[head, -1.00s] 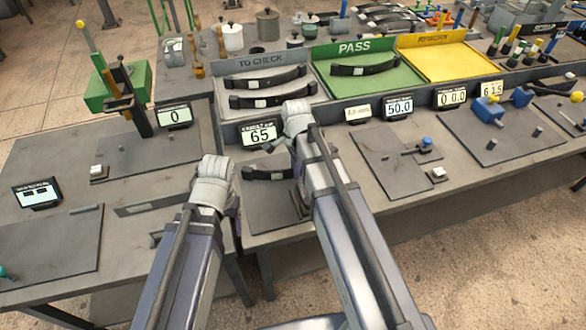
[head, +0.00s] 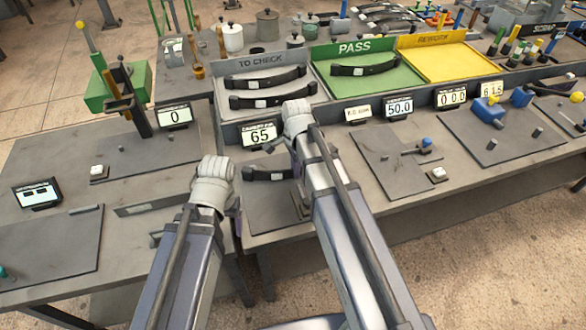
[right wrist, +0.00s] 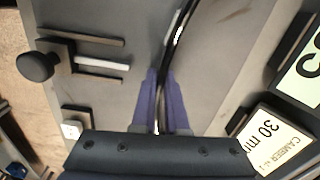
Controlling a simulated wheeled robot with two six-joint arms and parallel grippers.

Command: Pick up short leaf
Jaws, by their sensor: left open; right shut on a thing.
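A dark curved leaf (head: 266,175) with a pale label lies at the grey plate below the 65 display, partly hidden by my right arm. My right gripper (head: 300,190) is shut on it; in the right wrist view the purple fingers (right wrist: 160,98) close around the dark, narrow leaf (right wrist: 178,45). I cannot tell whether the leaf touches the plate. My left gripper (head: 233,205) is open, left of the leaf; its fingers are mostly hidden by its wrist.
The TO CHECK tray (head: 235,67) holds two dark leaves, and the green PASS tray (head: 400,84) holds one. The yellow REWORK tray (head: 450,62) is empty. The 65 display (head: 259,135) stands behind the grey plate (head: 270,213). A tool with a black knob (right wrist: 38,66) is beside my right gripper.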

